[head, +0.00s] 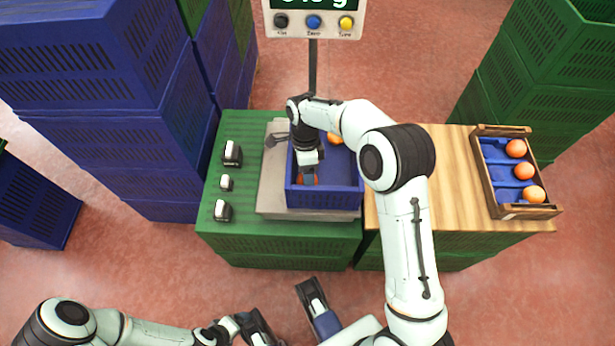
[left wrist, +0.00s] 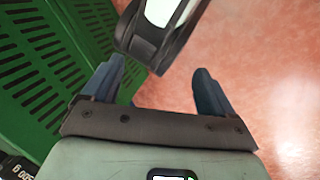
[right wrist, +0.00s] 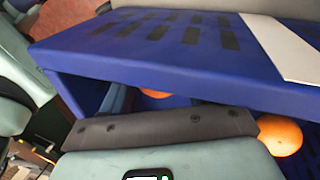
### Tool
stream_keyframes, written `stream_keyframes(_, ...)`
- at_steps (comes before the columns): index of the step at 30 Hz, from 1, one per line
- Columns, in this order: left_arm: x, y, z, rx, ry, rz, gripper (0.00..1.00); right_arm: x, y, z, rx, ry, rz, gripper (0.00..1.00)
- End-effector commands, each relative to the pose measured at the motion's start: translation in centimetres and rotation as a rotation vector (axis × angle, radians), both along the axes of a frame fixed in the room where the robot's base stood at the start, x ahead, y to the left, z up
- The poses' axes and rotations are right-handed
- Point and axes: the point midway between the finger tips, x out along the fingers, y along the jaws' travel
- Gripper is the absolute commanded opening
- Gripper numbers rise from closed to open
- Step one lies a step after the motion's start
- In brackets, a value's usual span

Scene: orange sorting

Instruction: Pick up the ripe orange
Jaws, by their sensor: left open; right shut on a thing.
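My right gripper (head: 308,178) reaches down into the blue crate (head: 325,200) on the scale. Another orange (head: 335,138) lies toward the back of the crate. An orange also shows at the right of the right wrist view (right wrist: 280,135). My left gripper (left wrist: 160,68) is open and empty, away from the crate, with the floor and a green crate side behind it.
A wooden box (head: 530,210) with several oranges in blue compartments stands on the wooden top (head: 435,165) at right. Small weights (head: 222,210) stand on the green surface at left. Stacked blue crates (head: 110,130) and green crates (head: 550,70) flank the work area. A scale display (head: 313,22) rises behind.

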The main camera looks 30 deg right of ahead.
Motion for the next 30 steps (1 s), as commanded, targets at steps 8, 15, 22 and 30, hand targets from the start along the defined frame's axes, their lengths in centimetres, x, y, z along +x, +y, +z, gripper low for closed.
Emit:
stream_keyframes(8, -2.5, -1.2, 2.4, -0.032, 0.067, -0.028, 0.87, 0.1, 0.0, 7.7, 0.001, -0.008, 0.000, 0.27)
stream_keyframes(15, -4.1, -1.8, 4.0, -0.051, 0.112, -0.045, 0.87, 0.1, 0.0, 14.2, 0.001, -0.006, -0.001, 0.27)
stream_keyframes(22, -4.4, -1.7, 4.7, -0.052, 0.125, -0.048, 0.87, 0.0, 0.0, 17.8, 0.000, -0.002, 0.000, 0.27)
stream_keyframes(30, -4.6, -1.7, 4.8, -0.052, 0.128, -0.048, 0.87, 0.0, 0.0, 18.7, 0.000, 0.000, 0.000, 0.27)
